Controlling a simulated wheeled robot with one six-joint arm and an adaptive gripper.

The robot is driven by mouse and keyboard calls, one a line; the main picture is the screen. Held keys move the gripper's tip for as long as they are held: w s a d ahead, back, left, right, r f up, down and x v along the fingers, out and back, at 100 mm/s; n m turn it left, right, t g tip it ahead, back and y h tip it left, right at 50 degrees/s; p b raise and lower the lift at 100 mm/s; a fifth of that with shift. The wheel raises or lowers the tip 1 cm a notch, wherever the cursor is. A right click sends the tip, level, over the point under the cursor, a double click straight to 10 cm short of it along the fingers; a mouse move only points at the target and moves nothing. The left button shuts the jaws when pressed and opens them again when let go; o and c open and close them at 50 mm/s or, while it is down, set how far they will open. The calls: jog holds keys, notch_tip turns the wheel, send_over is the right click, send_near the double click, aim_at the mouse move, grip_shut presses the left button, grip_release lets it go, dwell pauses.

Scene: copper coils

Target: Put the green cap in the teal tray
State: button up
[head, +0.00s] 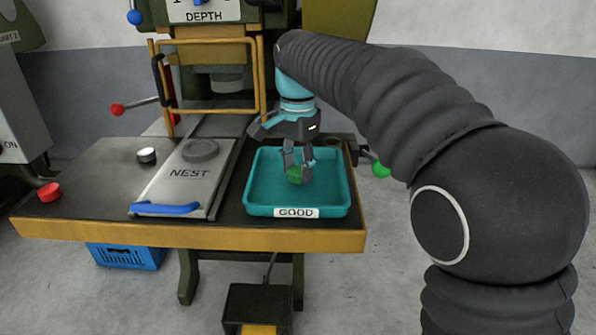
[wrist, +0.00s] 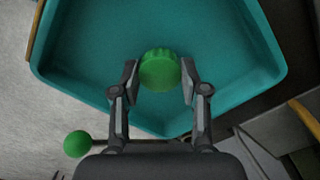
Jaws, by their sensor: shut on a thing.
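The green cap (head: 296,175) is round with a ribbed edge. My gripper (head: 299,163) is shut on it, and it sits between the fingertips in the wrist view (wrist: 160,70). The teal tray (head: 333,207) stands at the right of the bench and has a GOOD label on its front. The cap and fingertips are over the tray's inside, within its rim; I cannot tell whether the cap touches the tray floor. In the wrist view the tray (wrist: 90,60) fills most of the picture and looks empty apart from the cap.
Left of the tray is a NEST plate (head: 190,174) with a grey disc (head: 200,150) and a blue handle (head: 165,209). A yellow guard frame (head: 207,55) and a green knob (head: 380,169) are close by.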

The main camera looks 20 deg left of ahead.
aim_at(299, 170)
jog(key=shift+f, duration=0.45)
jog(key=shift+f, duration=0.1)
jog(key=o, duration=1.2)
jog(key=shift+c, duration=0.2)
notch_tip(299, 170, up, 12)
jog(key=p, duration=0.2)
jog(key=shift+p, duration=0.4)
